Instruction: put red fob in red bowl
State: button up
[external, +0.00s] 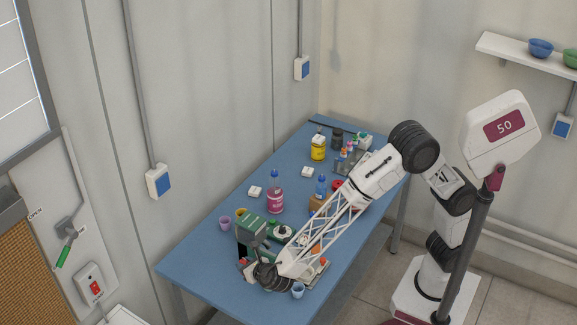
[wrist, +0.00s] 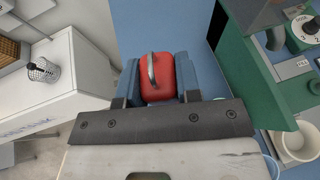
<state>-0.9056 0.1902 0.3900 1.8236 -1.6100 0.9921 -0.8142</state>
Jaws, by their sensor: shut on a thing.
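The red fob (wrist: 161,88) is a rounded red block with a grey metal loop on top. In the wrist view it sits between the two blue-grey fingers of my gripper (wrist: 157,76), which is shut on it. In the external view my gripper (external: 262,273) is at the near left part of the blue table, beside the green box; the fob cannot be made out there. No red bowl shows clearly in either view.
The green box (external: 251,232) stands close to my gripper, with a light blue cup (external: 298,290) to its right. A pink bottle (external: 275,194), a yellow jar (external: 318,148) and several small items crowd the blue table (external: 200,262). Its left corner is clear.

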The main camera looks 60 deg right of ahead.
aim_at(245, 261)
notch_tip(245, 261, up, 12)
jog(key=r, duration=0.1)
jog(key=w+d+m+g+h, duration=0.15)
jog(key=d+m+h, duration=0.25)
jog(key=d, duration=1.5)
jog(key=w+d+m+g+h, duration=0.1)
jog(key=d+m+g+h, duration=0.25)
jog(key=d, duration=1.55)
jog(key=s+d+m+g+h, duration=0.1)
jog(key=s+d+m+g, duration=0.3)
jog(key=d, duration=0.6)
jog(key=s+d+m+g+h, duration=0.1)
jog(key=s+d, duration=0.6)
jog(key=d, duration=0.3)
jog(key=s+d+m+g+h, duration=0.1)
jog(key=s+d+m+g, duration=0.3)
jog(key=d, duration=0.6)
notch_tip(245, 261, down, 12)
jog(key=s+n+t, duration=0.1)
jog(key=shift+s, duration=0.25)
jog(key=shift+f, duration=0.1)
jog(key=shift+f, duration=5.35)
